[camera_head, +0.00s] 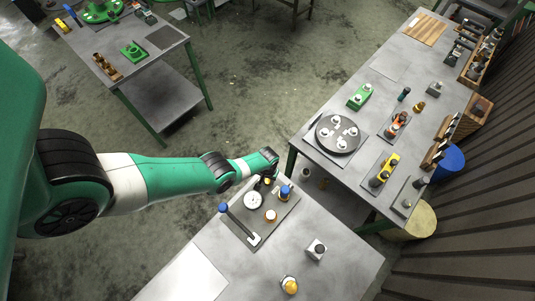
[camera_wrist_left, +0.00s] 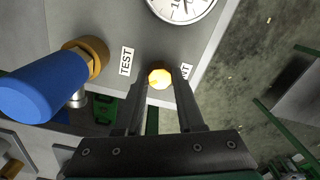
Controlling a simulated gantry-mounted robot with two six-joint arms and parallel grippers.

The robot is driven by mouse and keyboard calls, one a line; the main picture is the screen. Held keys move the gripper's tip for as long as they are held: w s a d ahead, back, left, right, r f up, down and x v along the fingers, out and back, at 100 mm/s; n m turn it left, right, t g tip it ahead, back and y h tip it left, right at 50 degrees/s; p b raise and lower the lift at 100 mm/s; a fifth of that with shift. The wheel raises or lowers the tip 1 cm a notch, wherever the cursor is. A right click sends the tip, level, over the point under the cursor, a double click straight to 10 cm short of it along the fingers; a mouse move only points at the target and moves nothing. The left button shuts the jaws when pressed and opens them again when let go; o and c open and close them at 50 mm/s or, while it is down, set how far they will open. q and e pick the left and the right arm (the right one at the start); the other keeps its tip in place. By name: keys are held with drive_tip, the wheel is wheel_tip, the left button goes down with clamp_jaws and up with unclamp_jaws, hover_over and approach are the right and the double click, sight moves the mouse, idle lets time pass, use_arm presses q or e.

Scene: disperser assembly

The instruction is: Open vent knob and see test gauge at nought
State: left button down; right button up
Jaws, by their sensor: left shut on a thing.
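The yellow vent knob (camera_wrist_left: 159,78) sits between the fingertips of my left gripper (camera_wrist_left: 162,84) in the left wrist view. The fingers are shut on it and partly cover a label ending in "NT" (camera_wrist_left: 187,71). In the head view my left gripper (camera_head: 267,181) is at the far edge of the test panel (camera_head: 232,238). The round white test gauge (camera_head: 252,200) is beside it. The wrist view cuts off the gauge's (camera_wrist_left: 183,6) top; a dark needle shows, but I cannot read its value. My right gripper is out of view.
A blue-capped brass valve (camera_wrist_left: 50,80) is close by, near a "TEST" label (camera_wrist_left: 126,61).

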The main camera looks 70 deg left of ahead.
use_arm(q)
drive_tip(key=n, duration=0.7)
idle(0.5)
drive_tip(key=c, duration=0.5)
unclamp_jaws()
